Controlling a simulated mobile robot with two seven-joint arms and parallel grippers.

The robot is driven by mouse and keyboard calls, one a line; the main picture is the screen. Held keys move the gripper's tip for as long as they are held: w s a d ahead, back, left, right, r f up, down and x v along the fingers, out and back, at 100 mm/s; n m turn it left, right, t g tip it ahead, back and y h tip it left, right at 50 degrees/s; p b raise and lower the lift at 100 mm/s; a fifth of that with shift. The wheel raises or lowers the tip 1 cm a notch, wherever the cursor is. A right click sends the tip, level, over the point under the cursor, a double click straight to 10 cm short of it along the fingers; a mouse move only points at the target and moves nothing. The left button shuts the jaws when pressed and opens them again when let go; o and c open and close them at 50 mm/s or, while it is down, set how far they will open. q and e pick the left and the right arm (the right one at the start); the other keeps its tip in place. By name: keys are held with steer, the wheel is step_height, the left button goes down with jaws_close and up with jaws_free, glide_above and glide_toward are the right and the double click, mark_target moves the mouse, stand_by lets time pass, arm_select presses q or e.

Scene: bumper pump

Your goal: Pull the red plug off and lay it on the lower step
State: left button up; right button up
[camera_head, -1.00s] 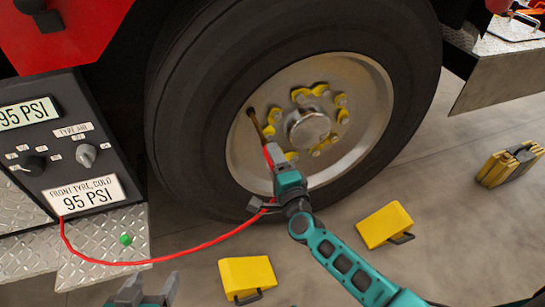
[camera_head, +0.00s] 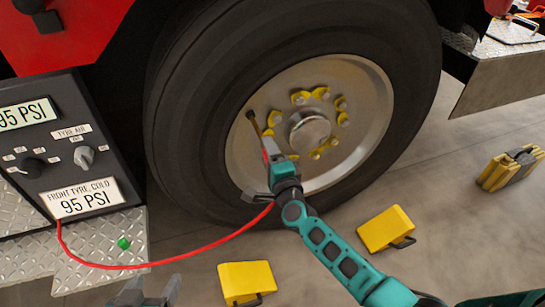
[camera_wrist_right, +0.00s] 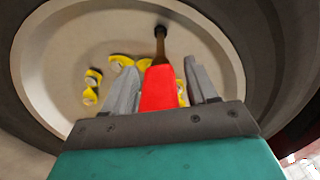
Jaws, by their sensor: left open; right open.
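The red plug (camera_wrist_right: 158,88) sits at the end of the brownish valve stem (camera_head: 254,122) on the wheel. A red hose (camera_head: 200,248) runs from the gauge panel to it. My right gripper (camera_head: 268,158) is at the plug. In the right wrist view its grey fingers stand apart on either side of the plug, with visible gaps. My left gripper (camera_head: 146,291) is open and empty at the bottom edge, partly cut off. The lower step (camera_head: 95,277) is diamond plate at the lower left. A small green cap (camera_head: 124,243) lies on it.
The gauge panel (camera_head: 85,160) stands left of the big tyre (camera_head: 185,120). Yellow chocks (camera_head: 246,281) and (camera_head: 386,228) lie on the floor before the wheel. A yellow-and-black pair (camera_head: 508,168) is at right. Yellow lug markers (camera_head: 300,97) ring the hub.

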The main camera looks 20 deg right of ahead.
steer(key=shift+w+r, duration=0.2)
steer(key=shift+r, duration=0.15)
stand_by(0.4)
steer(key=shift+r, duration=0.1)
jaws_close()
steer(key=shift+s, duration=0.1)
stand_by(0.3)
steer(key=shift+s+f+p, duration=0.2)
steer(key=shift+s+p, duration=0.2)
steer(key=shift+s, duration=0.35)
steer(key=shift+s+d+f+p, duration=0.1)
steer(key=shift+s+p, duration=0.5)
steer(key=shift+s, duration=1.6)
